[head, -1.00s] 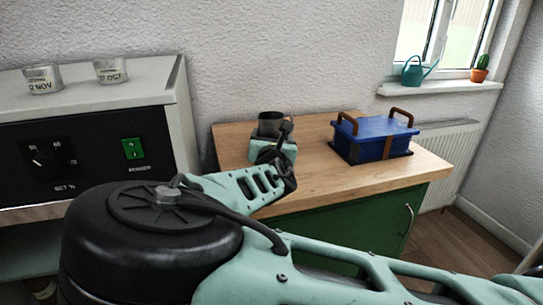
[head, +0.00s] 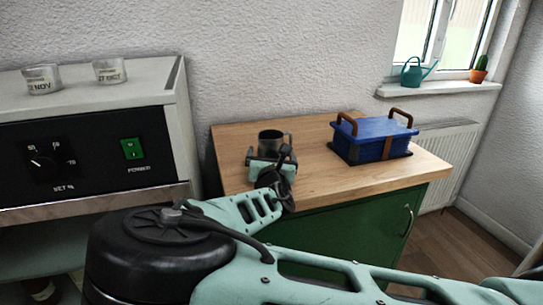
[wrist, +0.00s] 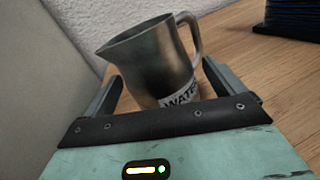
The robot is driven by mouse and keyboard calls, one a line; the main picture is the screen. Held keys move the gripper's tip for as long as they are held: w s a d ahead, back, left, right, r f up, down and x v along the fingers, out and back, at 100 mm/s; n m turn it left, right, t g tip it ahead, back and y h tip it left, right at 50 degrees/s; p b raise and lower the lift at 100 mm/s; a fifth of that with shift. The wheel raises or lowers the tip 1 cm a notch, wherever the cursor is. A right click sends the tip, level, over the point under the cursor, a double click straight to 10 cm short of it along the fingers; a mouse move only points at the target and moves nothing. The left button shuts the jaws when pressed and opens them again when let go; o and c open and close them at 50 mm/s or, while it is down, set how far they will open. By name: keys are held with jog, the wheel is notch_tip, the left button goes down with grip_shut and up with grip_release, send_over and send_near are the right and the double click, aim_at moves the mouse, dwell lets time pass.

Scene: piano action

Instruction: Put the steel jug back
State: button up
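The steel jug (head: 269,141) is a grey metal pitcher with a spout and a handle, at the left of the wooden counter in the head view. In the wrist view the jug (wrist: 160,65) stands between my two fingers, with its handle to the right and part of a "WATER" label showing low on its body.
A blue box (head: 372,138) with brown handles sits to the right on the wooden counter (head: 317,176). A grey machine (head: 90,140) with two labelled glass jars on top stands at the left. A watering can (head: 412,74) and a cactus (head: 479,72) are on the windowsill.

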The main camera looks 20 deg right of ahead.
jog(key=shift+r, duration=0.15)
jog(key=v, duration=1.2)
jog(key=shift+b, duration=0.35)
